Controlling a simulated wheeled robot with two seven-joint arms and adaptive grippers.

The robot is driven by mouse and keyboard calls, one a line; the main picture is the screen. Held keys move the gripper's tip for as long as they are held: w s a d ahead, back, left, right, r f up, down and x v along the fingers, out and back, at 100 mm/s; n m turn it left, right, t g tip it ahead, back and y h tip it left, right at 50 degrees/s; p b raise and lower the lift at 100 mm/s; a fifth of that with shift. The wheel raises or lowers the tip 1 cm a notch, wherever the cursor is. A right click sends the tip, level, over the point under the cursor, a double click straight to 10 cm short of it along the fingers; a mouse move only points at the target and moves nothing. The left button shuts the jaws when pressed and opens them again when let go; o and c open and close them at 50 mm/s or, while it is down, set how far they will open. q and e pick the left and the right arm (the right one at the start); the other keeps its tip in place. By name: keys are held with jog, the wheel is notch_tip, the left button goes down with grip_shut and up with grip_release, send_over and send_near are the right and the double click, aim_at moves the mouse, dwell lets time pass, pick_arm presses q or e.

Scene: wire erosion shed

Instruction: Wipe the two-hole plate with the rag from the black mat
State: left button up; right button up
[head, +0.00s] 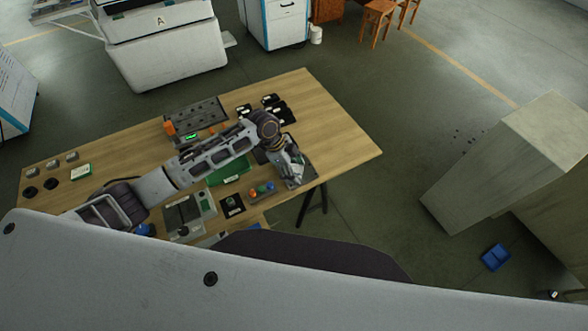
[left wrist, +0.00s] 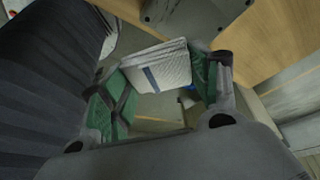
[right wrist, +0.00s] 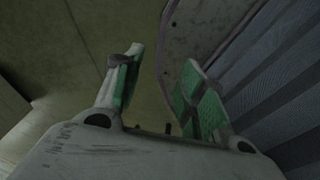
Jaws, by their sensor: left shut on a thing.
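My left gripper (head: 290,168) is over the right part of the wooden table. In the left wrist view, it (left wrist: 155,88) is shut on a white rag (left wrist: 160,66) with a blue stripe, folded between its green-padded fingers. A grey flat piece with a dark hole, likely the two-hole plate (left wrist: 195,14), lies just beyond the rag. I cannot tell whether the rag touches it. The black mat (head: 260,156) is mostly hidden behind my left arm. My right gripper (right wrist: 160,90) is open and empty above the floor, outside the head view.
The table's right end is bare. A blue bin (head: 495,257) is on the floor.

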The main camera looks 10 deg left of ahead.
jog(key=shift+a, duration=0.1)
pick_arm(q)
jog(key=shift+m, duration=0.4)
pick_arm(e)
jog(key=shift+a, duration=0.55)
jog(key=shift+d+f, duration=0.1)
